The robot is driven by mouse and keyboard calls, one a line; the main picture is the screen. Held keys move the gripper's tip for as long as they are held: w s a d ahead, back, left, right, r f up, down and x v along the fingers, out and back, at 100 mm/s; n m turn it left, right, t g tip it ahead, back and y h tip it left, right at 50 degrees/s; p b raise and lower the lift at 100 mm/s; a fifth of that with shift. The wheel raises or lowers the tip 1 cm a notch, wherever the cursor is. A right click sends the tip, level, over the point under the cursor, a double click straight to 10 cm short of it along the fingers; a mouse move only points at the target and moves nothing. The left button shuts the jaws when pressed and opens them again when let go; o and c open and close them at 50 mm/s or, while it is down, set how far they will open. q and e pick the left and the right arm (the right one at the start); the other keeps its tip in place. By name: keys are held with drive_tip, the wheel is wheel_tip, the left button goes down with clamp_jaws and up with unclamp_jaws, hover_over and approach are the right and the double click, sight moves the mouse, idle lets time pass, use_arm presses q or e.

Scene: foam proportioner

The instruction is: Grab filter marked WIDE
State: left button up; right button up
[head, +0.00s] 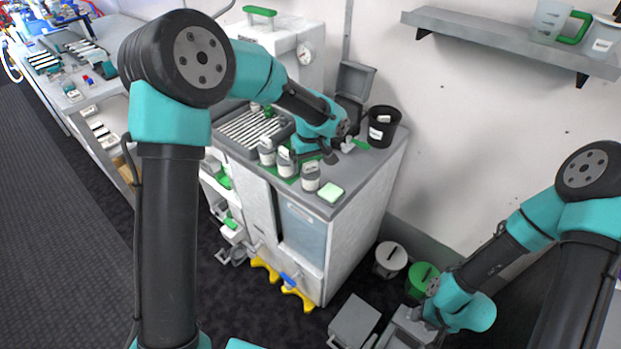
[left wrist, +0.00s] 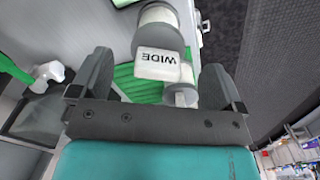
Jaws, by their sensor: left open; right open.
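The filter marked WIDE (left wrist: 168,62) shows in the left wrist view as a jar with a white labelled part and a grey body. It sits between the two spread fingers of my left gripper (left wrist: 160,80), with gaps on both sides. In the head view my left gripper (head: 318,158) is low over the cabinet top, close to several small jars (head: 286,162). I cannot tell there which jar is marked WIDE. My right gripper (head: 405,328) is open at the lower right, low near the floor and away from the jars.
The jars stand near a green mat on the cabinet top (head: 362,172). A black bin (head: 382,127) and a pale green pad (head: 331,192) are also there. A ribbed tray (head: 245,130) lies behind. A wall shelf (head: 510,40) hangs at upper right.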

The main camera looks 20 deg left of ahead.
sight(311, 172)
use_arm(q)
drive_tip(key=shift+w+f, duration=0.1)
drive_tip(key=shift+f, duration=2.25)
drive_tip(key=shift+c, duration=0.2)
drive_tip(key=c, duration=0.9)
drive_tip(key=shift+r, duration=0.1)
drive_tip(key=shift+c, duration=0.2)
drive_tip(key=shift+r, duration=1.35)
drive_tip(key=s+d+r, duration=0.1)
drive_tip(key=s+d, duration=0.1)
drive_tip(key=s, duration=0.5)
drive_tip(key=s+d+r, duration=0.1)
drive_tip(key=s+d, duration=0.1)
drive_tip(key=s, duration=0.6)
drive_tip(key=shift+s+d, duration=0.25)
